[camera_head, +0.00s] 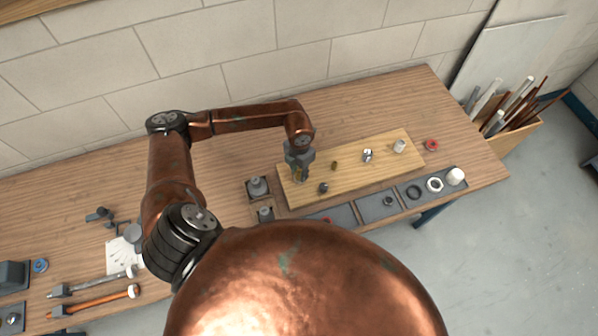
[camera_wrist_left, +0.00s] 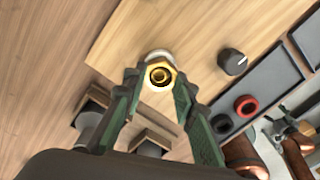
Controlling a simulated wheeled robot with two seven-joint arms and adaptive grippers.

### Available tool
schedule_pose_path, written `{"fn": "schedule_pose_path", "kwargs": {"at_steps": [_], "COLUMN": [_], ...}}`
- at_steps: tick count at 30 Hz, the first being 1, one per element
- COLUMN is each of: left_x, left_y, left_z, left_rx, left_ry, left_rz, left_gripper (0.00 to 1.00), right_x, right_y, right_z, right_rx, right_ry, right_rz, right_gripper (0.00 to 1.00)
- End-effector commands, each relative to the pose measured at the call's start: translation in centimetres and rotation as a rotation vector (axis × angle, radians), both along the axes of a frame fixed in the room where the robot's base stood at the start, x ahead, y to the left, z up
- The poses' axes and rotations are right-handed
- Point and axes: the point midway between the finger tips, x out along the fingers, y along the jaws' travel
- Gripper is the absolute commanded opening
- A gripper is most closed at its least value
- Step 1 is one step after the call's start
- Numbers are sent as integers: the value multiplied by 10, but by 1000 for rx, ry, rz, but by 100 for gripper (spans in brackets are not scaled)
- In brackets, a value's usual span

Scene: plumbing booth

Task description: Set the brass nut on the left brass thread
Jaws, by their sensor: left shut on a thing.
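The brass nut (camera_wrist_left: 161,76) is a hexagonal ring between the fingertips of my left gripper (camera_wrist_left: 155,82) in the left wrist view. The gripper is shut on it. In the head view my left gripper (camera_head: 299,174) points down over the left end of the pale wooden board (camera_head: 375,175). A whitish round part (camera_wrist_left: 158,57) shows just behind the nut, in line with it. The left brass thread is hidden by the nut and fingers, so I cannot tell whether they touch. My right gripper is not in view.
A dark knob (camera_head: 323,188), a small brass piece (camera_head: 334,165), a silver fitting (camera_head: 368,155) and a white cylinder (camera_head: 399,146) stand on the board. Grey blocks (camera_head: 257,188) stand left of it. A grey parts tray (camera_head: 376,206) lies in front.

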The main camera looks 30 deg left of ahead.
Motion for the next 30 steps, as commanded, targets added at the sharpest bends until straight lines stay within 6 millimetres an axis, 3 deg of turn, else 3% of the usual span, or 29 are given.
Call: {"fn": "schedule_pose_path", "kwargs": {"at_steps": [2,3,12,18,30], "left_x": [0,0,0,0,0], "left_y": [0,0,0,0,0], "left_z": [0,0,0,0,0], "left_rx": [0,0,0,0,0], "left_ry": [0,0,0,0,0], "left_rz": [0,1,1,1,1], "left_gripper": [1,26,46,47,75], "right_x": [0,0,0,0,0], "right_y": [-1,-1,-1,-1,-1], "right_z": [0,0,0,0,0], "right_rx": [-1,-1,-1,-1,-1], "right_ry": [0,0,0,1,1], "right_rz": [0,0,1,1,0], "right_gripper": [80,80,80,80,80]}}
